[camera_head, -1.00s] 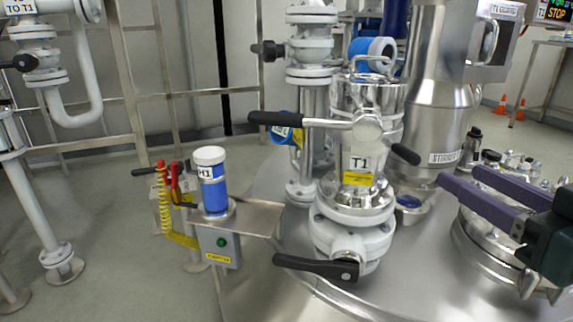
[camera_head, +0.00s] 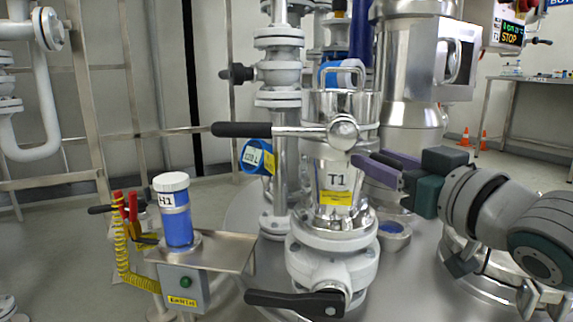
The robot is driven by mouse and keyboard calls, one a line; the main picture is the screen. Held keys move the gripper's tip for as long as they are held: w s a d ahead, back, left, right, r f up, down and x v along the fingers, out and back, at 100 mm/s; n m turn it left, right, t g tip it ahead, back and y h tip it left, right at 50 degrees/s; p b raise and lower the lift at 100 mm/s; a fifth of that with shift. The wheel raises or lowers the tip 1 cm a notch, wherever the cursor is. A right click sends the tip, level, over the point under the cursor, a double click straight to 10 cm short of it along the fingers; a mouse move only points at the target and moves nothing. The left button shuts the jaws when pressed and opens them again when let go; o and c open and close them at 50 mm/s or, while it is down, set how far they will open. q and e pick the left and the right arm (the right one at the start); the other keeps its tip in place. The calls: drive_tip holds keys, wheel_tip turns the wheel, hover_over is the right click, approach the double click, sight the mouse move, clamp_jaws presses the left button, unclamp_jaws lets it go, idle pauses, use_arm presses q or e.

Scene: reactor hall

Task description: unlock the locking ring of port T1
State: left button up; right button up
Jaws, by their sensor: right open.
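Port T1 (camera_head: 337,181) is an upright steel body with a T1 label and a yellow tag, standing on a white valve. Its locking ring carries a steel hub (camera_head: 343,131) and a long bar ending in a black handle (camera_head: 243,129) that points left. The ring's second, shorter black handle on the right is hidden behind my fingers. My right gripper (camera_head: 364,162) is open, its purple fingers pointing left, beside the port's right side near that handle. I cannot tell whether they touch it. My left gripper is not in view.
A black-handled valve lever (camera_head: 295,300) juts left below the port. A large steel vessel (camera_head: 404,90) stands behind right. A flanged cover lies under my right arm.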

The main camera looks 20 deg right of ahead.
drive_tip(key=shift+w, duration=0.15)
clamp_jaws()
idle(0.4)
idle(1.0)
